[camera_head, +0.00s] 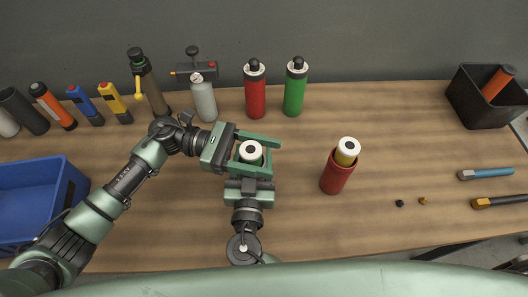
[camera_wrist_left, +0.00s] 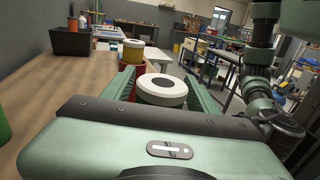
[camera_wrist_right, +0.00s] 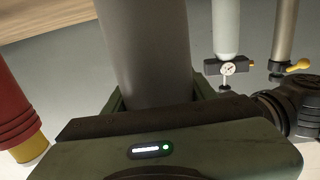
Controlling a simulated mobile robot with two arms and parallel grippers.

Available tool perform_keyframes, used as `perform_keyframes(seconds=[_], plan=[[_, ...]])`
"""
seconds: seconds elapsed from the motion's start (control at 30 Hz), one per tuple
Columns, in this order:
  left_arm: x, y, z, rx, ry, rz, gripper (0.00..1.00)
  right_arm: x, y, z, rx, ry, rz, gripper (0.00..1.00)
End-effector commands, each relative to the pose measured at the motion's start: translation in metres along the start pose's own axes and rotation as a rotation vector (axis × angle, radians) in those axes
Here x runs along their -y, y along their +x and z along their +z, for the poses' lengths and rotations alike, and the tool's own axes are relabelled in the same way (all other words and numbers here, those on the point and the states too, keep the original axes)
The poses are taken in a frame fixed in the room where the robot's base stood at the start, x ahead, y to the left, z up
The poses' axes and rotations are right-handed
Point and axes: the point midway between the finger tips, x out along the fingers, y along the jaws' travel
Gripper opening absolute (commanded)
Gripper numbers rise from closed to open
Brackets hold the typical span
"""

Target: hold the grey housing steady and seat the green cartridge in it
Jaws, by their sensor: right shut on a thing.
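The grey housing (camera_wrist_right: 145,45) stands upright in the right wrist view, with my right gripper shut on its side. In the head view, a round white top with a dark centre (camera_head: 250,151) shows at the housing's place, between my left gripper's fingers (camera_head: 260,157).
A red housing (camera_head: 334,178) with a yellow, white-topped cartridge (camera_head: 347,151) stands to the right. A red bottle (camera_head: 255,92), a green bottle (camera_head: 294,91) and a grey bottle (camera_head: 204,101) stand behind. A blue bin (camera_head: 38,200) is left, a black bin (camera_head: 480,105) far right. Bench between is clear.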

Motion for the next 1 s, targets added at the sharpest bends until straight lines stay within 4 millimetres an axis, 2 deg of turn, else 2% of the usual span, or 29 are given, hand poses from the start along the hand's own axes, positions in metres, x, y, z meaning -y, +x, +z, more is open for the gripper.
perform_keyframes(seconds=[0.33, 0.47, 0.8, 1.0], plan=[[0.0, -0.001, 0.0, -0.001, 0.0, 0.0, 0.68, 0.0, 0.0, 0.0, 0.001, 0.0, 0.0, 0.06], [-0.001, -0.011, -0.001, -0.003, 0.0, 0.001, 0.68, 0.0, 0.0, 0.0, 0.001, 0.0, 0.0, 0.06], [-0.001, -0.08, -0.001, -0.003, 0.0, 0.004, 0.68, 0.0, 0.0, 0.0, 0.001, 0.0, 0.0, 0.06], [-0.001, -0.11, 0.0, -0.002, 0.0, 0.002, 0.68, 0.0, 0.0, 0.0, 0.001, 0.0, 0.0, 0.06]])
